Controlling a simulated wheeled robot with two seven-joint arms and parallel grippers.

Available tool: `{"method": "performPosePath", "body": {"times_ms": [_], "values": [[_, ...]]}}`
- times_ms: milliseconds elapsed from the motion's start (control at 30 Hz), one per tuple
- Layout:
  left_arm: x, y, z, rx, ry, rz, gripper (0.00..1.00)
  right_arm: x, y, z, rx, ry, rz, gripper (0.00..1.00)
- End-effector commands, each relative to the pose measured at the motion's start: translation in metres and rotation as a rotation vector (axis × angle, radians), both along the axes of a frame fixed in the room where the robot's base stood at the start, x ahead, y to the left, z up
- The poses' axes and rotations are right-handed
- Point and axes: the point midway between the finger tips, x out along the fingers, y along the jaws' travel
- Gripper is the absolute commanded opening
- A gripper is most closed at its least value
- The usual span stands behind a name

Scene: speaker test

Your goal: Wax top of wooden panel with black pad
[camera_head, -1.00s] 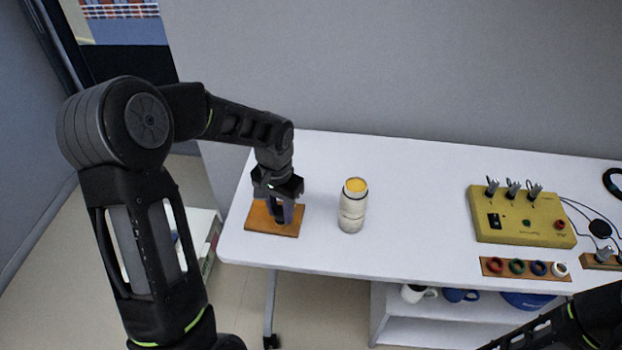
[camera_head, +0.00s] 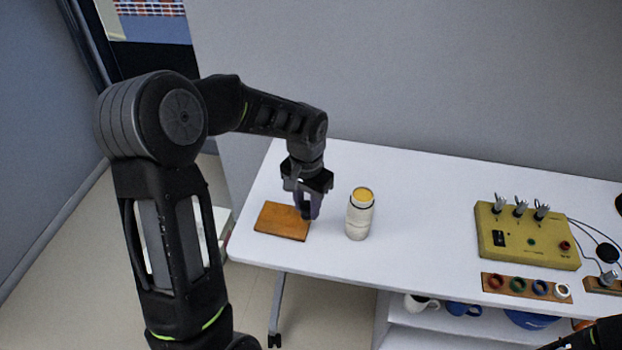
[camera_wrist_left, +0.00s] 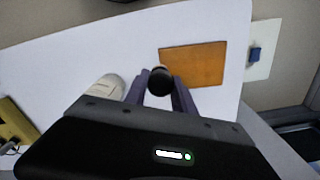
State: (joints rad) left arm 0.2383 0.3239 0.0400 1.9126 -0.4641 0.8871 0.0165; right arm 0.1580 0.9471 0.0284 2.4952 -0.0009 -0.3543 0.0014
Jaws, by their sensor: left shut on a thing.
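The wooden panel (camera_head: 281,221) lies flat near the left end of the white table, and it also shows in the left wrist view (camera_wrist_left: 195,64). My left gripper (camera_head: 308,212) is at the panel's right edge in the head view. It is shut on the black pad (camera_wrist_left: 160,80), a round dark piece between the fingertips in the left wrist view. I cannot tell whether the pad touches the panel. A pale cylindrical container with yellow content (camera_head: 360,214) stands upright just right of the gripper. Only part of my right arm shows at the bottom right; its gripper is out of view.
The white table (camera_head: 420,230) is clear between the container and a yellow box with switches (camera_head: 525,238). A wooden strip with coloured rings (camera_head: 527,288) lies in front of that box. Mugs (camera_head: 463,308) stand on a shelf below. A grey wall stands behind.

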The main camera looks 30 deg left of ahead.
Motion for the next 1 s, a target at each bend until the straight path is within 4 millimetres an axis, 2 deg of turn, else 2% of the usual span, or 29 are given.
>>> {"method": "performPosePath", "body": {"times_ms": [100,300,1000], "values": [[0.001,0.000,0.015,0.000,0.000,0.001,0.00,-0.001,0.000,0.011,-0.002,0.003,0.000,0.73],[0.003,-0.001,0.028,0.000,-0.001,0.001,0.00,-0.002,-0.001,0.018,-0.004,0.007,-0.002,0.73],[0.003,-0.001,0.029,0.000,-0.001,0.001,0.00,-0.002,-0.001,0.018,-0.005,0.008,-0.002,0.73]]}}
